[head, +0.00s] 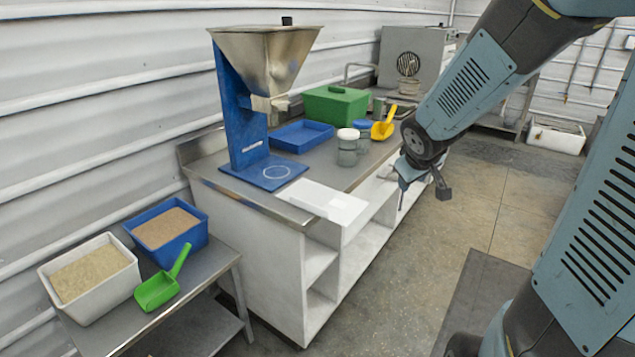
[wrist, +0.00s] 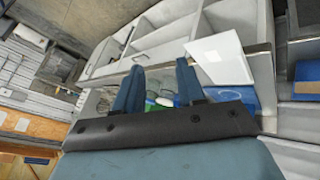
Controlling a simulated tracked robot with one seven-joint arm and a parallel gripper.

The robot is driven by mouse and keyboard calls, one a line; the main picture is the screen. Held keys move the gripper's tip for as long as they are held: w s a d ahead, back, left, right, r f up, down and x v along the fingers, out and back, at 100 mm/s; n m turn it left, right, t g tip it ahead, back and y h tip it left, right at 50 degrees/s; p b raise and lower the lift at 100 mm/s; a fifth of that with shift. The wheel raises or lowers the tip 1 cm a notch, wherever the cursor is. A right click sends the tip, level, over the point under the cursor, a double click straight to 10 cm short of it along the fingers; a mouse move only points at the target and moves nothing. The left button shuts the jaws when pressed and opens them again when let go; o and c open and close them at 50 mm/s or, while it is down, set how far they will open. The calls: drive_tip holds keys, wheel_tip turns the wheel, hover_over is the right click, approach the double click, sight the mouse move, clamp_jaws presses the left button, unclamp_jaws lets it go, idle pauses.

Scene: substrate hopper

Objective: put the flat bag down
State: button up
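The flat bag (head: 330,203) is white and lies flat on the near end of the steel worktop, apart from my gripper. It reaches over the worktop's front edge. In the wrist view the bag (wrist: 220,60) shows to the right of my fingers. My gripper (head: 421,190) hangs in front of the bench, to the right of the bag in the head view. Its two fingers stand apart with nothing between them in the wrist view (wrist: 158,85).
A hopper (head: 265,60) on a blue stand (head: 240,120) is behind the bag. A blue tray (head: 302,135), jars (head: 348,148), a yellow scoop (head: 384,124) and a green box (head: 335,105) stand farther along. A low table (head: 200,290) holds two tubs and a green scoop (head: 160,285).

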drive_tip(key=w+a+f+n+y, duration=0.25)
drive_tip(key=w+f, duration=0.25)
drive_tip(key=f, duration=0.3)
drive_tip(key=n+t+y, duration=0.1)
drive_tip(key=n+y, duration=0.2)
drive_tip(key=y, duration=0.7)
approach(318, 207)
drive_tip(key=shift+x, duration=4.9)
drive_tip(key=shift+r, duration=0.15)
clamp_jaws()
